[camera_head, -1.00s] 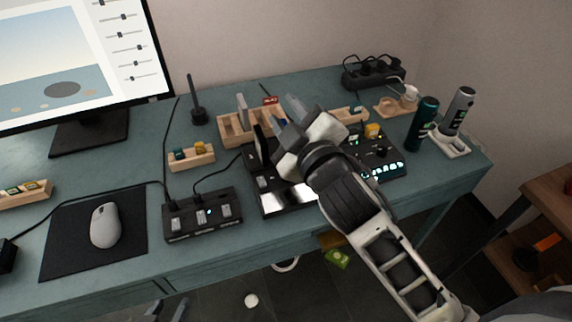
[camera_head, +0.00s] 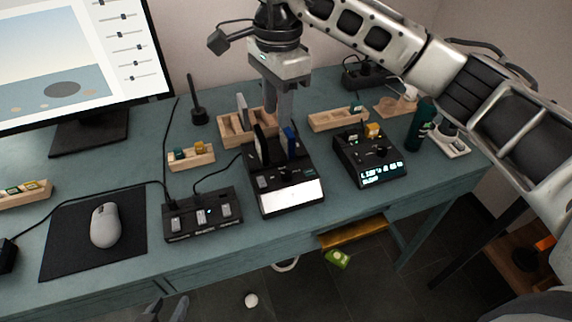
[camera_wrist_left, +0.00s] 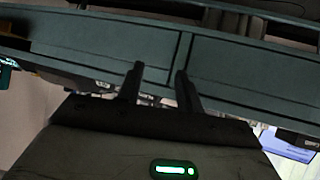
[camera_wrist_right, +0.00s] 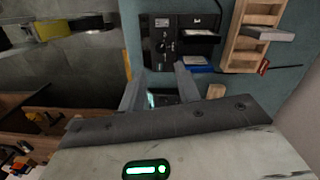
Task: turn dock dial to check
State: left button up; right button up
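The black dock (camera_head: 257,198) stands at the table's middle with a lit white screen (camera_head: 291,196) at its front. A small dark knob (camera_head: 283,171), seemingly the dial, sits behind the screen; its pointer and marks are too small to read. A black upright piece (camera_head: 261,146) and a blue one (camera_head: 290,143) stand in the dock's back. My right gripper (camera_head: 279,116) points down above the dock's back; its fingers are apart and empty in the right wrist view (camera_wrist_right: 158,70). The blue piece (camera_wrist_right: 199,66) shows beyond one fingertip. My left gripper (camera_head: 168,308) is open and empty before the table's front edge.
A black device with a teal display (camera_head: 383,172) stands right of the dock, and a switch box (camera_head: 203,217) stands left. A wooden rack (camera_head: 233,131) is behind the dock. A mouse (camera_head: 105,225), a bottle (camera_head: 421,126) and a monitor (camera_head: 75,60) also stand around.

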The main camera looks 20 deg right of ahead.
jog(key=d, duration=0.1)
jog(key=p, duration=0.2)
send_near(286, 173)
jog(key=shift+h, duration=0.4)
jog(key=f, duration=0.8)
jog(key=shift+s+a, duration=0.2)
jog(key=shift+a, duration=0.05)
jog(key=c, duration=0.7)
